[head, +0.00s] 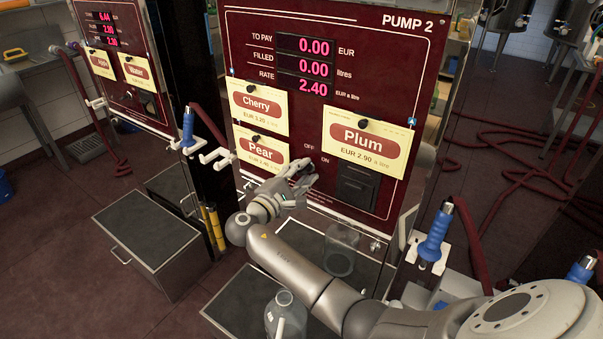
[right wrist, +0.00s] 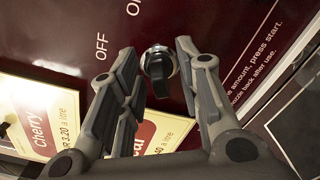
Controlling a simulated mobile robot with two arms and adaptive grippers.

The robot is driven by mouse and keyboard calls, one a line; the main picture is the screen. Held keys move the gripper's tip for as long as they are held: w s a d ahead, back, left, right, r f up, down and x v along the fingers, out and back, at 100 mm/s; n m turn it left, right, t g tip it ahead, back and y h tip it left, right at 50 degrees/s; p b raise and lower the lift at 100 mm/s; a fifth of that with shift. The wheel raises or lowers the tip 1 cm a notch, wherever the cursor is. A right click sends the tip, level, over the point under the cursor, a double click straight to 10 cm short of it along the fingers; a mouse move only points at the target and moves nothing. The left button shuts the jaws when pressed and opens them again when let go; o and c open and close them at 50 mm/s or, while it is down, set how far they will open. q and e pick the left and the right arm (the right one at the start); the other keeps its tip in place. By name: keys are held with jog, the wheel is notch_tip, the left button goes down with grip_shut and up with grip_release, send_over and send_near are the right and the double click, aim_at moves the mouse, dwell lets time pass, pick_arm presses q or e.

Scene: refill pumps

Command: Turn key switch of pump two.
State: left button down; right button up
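Pump two (head: 270,25) is the dark red panel in the middle of the head view, with "PUMP 2" at its top right. Its key switch (right wrist: 158,68) shows in the right wrist view as a black knob with a bright metal ring. The OFF and ON labels stand beside it. I cannot tell which label it points to. My right gripper (head: 302,168) is at the panel below these labels and largely hides the switch in the head view. In the right wrist view its open fingers (right wrist: 156,56) lie either side of the knob, with gaps. My left gripper is not in view.
Cherry (head: 258,103), Pear (head: 262,146) and Plum (head: 366,138) cards surround the switch area. A black slot unit (head: 356,186) is right of the gripper. A clear jug (head: 341,250) stands below the panel, near my right arm. A blue-handled nozzle (head: 436,235) hangs at right.

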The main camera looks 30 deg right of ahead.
jog(key=shift+c, duration=0.5)
grip_shut()
jog(key=shift+r+n+p, duration=0.2)
jog(key=shift+n+p, duration=0.3)
jog(key=shift+p, duration=0.5)
jog(key=n+p, duration=0.6)
jog(key=p, duration=0.2)
jog(key=shift+w+a+r+n, duration=0.1)
jog(key=shift+n, duration=0.3)
jog(key=shift+f+n+p, duration=0.2)
jog(key=shift+n+p, duration=1.35)
jog(key=shift+n, duration=0.45)
